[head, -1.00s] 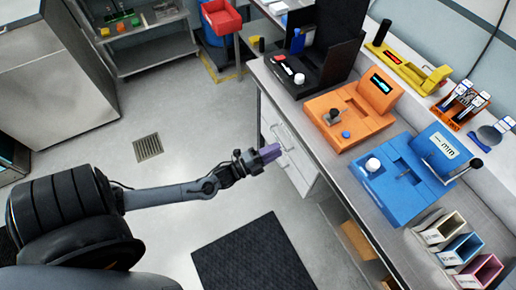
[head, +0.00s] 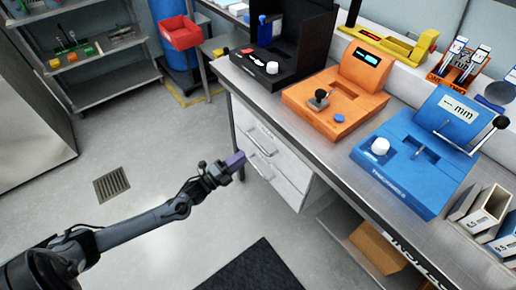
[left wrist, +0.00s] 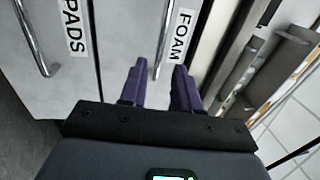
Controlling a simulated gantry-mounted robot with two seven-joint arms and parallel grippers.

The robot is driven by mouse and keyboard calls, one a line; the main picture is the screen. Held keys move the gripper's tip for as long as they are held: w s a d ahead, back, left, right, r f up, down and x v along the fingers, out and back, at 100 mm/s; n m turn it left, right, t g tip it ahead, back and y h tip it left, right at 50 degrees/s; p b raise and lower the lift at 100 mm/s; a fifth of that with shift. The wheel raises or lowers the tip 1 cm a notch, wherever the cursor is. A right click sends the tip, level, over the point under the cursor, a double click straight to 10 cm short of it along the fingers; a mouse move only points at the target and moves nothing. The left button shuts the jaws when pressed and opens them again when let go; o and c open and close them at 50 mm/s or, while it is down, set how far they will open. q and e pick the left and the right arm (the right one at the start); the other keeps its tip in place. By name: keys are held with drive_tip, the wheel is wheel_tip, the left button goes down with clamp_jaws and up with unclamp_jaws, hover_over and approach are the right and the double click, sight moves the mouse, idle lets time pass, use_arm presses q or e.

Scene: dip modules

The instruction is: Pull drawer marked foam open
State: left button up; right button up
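The drawer marked FOAM (left wrist: 202,52) fills the upper middle of the left wrist view. Its metal handle (left wrist: 164,42) runs lengthwise, with its near end showing at the gap between my purple fingertips. My left gripper (left wrist: 158,75) is open and empty, facing the drawer front. I cannot tell whether the fingers are level with the handle. In the head view my left gripper (head: 238,160) is close to the white drawer unit (head: 290,190) under the bench. My right gripper is not in view.
The drawer marked PADS (left wrist: 85,65) is beside it, with its own handle (left wrist: 35,40). The bench (head: 335,170) above carries an orange device (head: 335,105) and a blue device (head: 410,165). A dark mat (head: 250,268) lies on the floor. The floor left of the drawers is clear.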

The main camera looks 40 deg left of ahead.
sight(259, 145)
use_arm(q)
drive_tip(key=shift+b+x, duration=1.25)
drive_tip(key=shift+x, duration=3.2)
clamp_jaws()
